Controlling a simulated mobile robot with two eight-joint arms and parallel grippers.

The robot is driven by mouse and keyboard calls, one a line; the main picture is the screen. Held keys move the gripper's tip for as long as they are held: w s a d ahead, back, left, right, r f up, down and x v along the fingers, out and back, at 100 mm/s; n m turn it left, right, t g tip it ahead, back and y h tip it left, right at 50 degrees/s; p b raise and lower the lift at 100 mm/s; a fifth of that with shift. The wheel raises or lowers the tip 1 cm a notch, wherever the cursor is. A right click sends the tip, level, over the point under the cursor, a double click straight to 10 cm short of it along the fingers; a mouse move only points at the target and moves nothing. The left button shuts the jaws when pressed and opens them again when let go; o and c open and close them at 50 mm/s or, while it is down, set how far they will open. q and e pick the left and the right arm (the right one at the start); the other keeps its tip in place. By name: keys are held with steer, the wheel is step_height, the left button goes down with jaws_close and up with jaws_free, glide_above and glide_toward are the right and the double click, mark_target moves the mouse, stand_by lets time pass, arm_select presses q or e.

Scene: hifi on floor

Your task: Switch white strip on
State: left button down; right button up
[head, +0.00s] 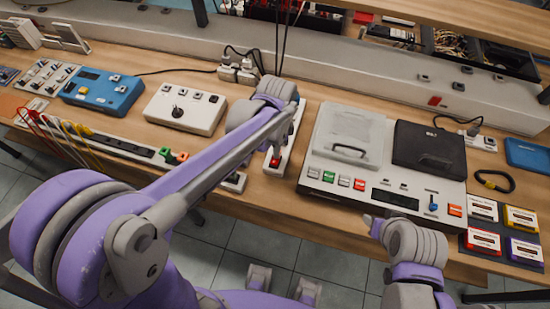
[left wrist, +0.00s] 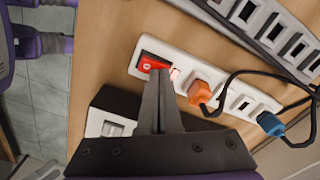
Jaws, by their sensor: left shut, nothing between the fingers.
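The white power strip (left wrist: 218,85) lies on the wooden bench, with a red rocker switch (left wrist: 152,63) at one end and a pale pinkish light spot beside it. An orange plug (left wrist: 205,84) and a blue plug (left wrist: 270,123) show along the strip. In the head view the strip (head: 294,133) is partly covered by my left arm, and its red switch (head: 275,162) shows. My left gripper (left wrist: 160,75) is shut and empty, its tips over the edge of the switch. I cannot tell if they touch. My right gripper (head: 372,222) is near the bench's front edge, its jaws unclear.
A dark box with a white switch (left wrist: 108,123) sits close beside the strip. The white hi-fi unit (head: 375,187) stands to the right, and a white box with a black knob (head: 185,108) to the left. Black cables (left wrist: 235,80) cross the strip. Several cassettes (head: 500,230) lie at the right.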

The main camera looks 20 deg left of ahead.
arm_select(q)
step_height(320, 180, up, 6)
steer(key=p, duration=0.3)
steer(key=shift+r, duration=0.2)
arm_select(e)
steer(key=r, duration=0.1)
steer(key=w+r, duration=0.1)
steer(key=r, duration=0.1)
steer(key=w+r, duration=0.1)
steer(key=shift+r, duration=0.35)
steer(key=shift+s, duration=0.1)
arm_select(q)
steer(key=s+a+n+t, duration=0.5)
steer(key=s+a+n, duration=0.1)
steer(key=s+n, duration=0.6)
steer(key=shift+s+a+t, duration=0.2)
steer(key=shift+a+t, duration=0.1)
steer(key=shift+t, duration=0.1)
steer(key=shift+r, duration=0.1)
